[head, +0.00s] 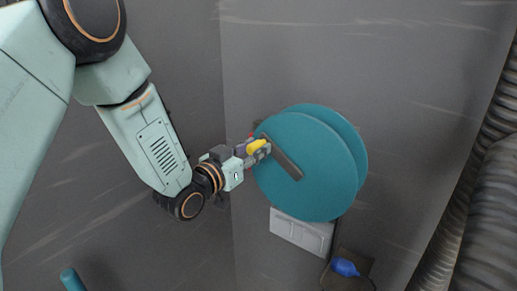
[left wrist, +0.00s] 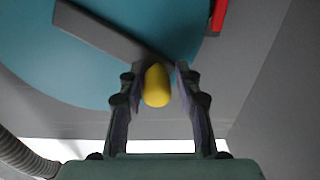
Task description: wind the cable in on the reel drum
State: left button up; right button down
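The teal reel drum (head: 318,185), with two round flanges, stands against the grey wall in the head view; its flange (left wrist: 60,70) fills the upper left of the left wrist view. A grey crank arm (head: 287,166) lies across its face and carries a yellow handle (head: 257,146). My left gripper (head: 258,152) is at this handle, with one finger on each side. In the left wrist view the fingers (left wrist: 160,88) close in around the yellow handle (left wrist: 156,86). A thin dark line, perhaps the cable, runs below the drum near a blue piece (head: 346,267). My right gripper is out of view.
A pale wall panel (head: 301,232) sits under the drum. A dark brown block (head: 352,255) is behind the blue piece. Thick ribbed hoses (head: 485,180) run down the right side. A red part (left wrist: 219,14) shows beside the drum. The wall at left is bare.

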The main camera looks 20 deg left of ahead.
pick_arm(q)
jog(key=shift+s+d+r, duration=0.1)
jog(key=shift+d+r, duration=0.05)
jog(key=f+b, duration=0.1)
jog(key=a+f+b, duration=0.1)
jog(key=f, duration=0.1)
jog(key=f+b, duration=0.1)
jog(key=shift+w+a+f, duration=0.25)
jog(key=shift+w+a, duration=0.1)
jog(key=f+b, duration=0.2)
jog(key=f, duration=0.1)
jog(key=f+b, duration=0.1)
jog(key=f, duration=0.1)
jog(key=shift+w+a, duration=0.1)
jog(key=shift+a, duration=0.2)
jog(key=shift+r, duration=0.2)
jog(key=shift+o, duration=0.4)
jog(key=o, duration=0.6)
